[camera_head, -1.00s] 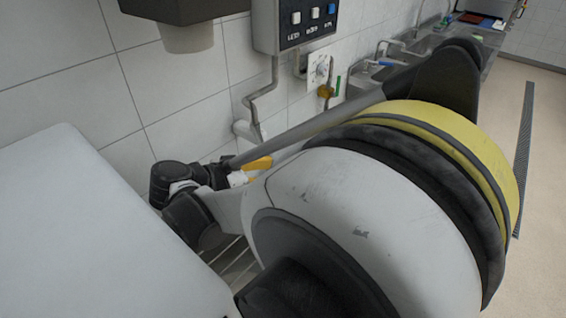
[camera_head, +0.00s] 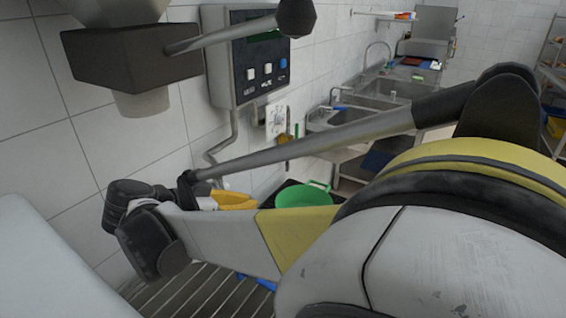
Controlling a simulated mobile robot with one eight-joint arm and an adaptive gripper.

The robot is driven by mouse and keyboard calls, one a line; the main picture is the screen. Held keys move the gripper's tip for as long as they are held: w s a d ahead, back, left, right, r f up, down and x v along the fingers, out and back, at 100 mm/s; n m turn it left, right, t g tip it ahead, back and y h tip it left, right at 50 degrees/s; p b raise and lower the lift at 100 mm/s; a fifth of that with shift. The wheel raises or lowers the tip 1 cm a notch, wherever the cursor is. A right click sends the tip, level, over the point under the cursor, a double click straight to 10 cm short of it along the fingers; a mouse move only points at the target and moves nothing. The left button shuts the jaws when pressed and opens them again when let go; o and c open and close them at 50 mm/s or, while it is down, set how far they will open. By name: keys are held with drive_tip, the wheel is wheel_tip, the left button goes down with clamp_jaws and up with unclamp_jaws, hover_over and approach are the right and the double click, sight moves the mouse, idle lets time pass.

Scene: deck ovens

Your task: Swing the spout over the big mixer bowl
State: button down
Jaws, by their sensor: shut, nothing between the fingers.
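I cannot say for sure which part is the spout. A thin grey pipe (camera_head: 234,128) comes down from under the wall control box (camera_head: 246,62) and bends to the left, its lower end hidden behind my arm. A dark box (camera_head: 130,58) at upper left has a short pale outlet (camera_head: 141,103) below it and a grey lever (camera_head: 235,34) with a black knob, reaching right in front of the control box. No big mixer bowl can be made out. My white and yellow arm fills the lower right, its dark wrist at left. I see no gripper fingers.
A green basin (camera_head: 302,196) and a yellow-orange item (camera_head: 236,201) sit behind my arm. A slatted grey surface (camera_head: 205,296) lies below. Steel sinks (camera_head: 352,124) line the tiled wall at the back. A shelf rack (camera_head: 556,70) stands far right.

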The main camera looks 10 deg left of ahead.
drive_tip(key=s+d+f+m+g+y+p, duration=0.2)
drive_tip(key=d+f+m+g+y+p, duration=0.3)
drive_tip(key=d+f+g, duration=0.7)
drive_tip(key=d+r+m+y, duration=0.1)
drive_tip(key=d+r+y, duration=0.2)
drive_tip(key=r+y, duration=0.6)
drive_tip(key=s+a+f+b, duration=0.1)
drive_tip(key=a+f+b, duration=0.1)
drive_tip(key=a+f, duration=0.1)
drive_tip(key=s+a+f+y+b, duration=0.1)
drive_tip(key=a+f, duration=0.2)
drive_tip(key=s+a+f+y+b, duration=0.1)
drive_tip(key=a+f+b, duration=0.1)
drive_tip(key=a+f, duration=0.1)
drive_tip(key=shift+s+a+f+b, duration=0.2)
drive_tip(key=shift+f+b, duration=0.1)
drive_tip(key=shift+f, duration=0.1)
drive_tip(key=shift+s+a, duration=0.1)
drive_tip(key=shift+a, duration=0.3)
drive_tip(key=s+a+m, duration=0.1)
drive_tip(key=s+a, duration=0.3)
drive_tip(key=a, duration=0.5)
drive_tip(key=shift+s+a+t+y, duration=0.3)
drive_tip(key=shift+s, duration=0.1)
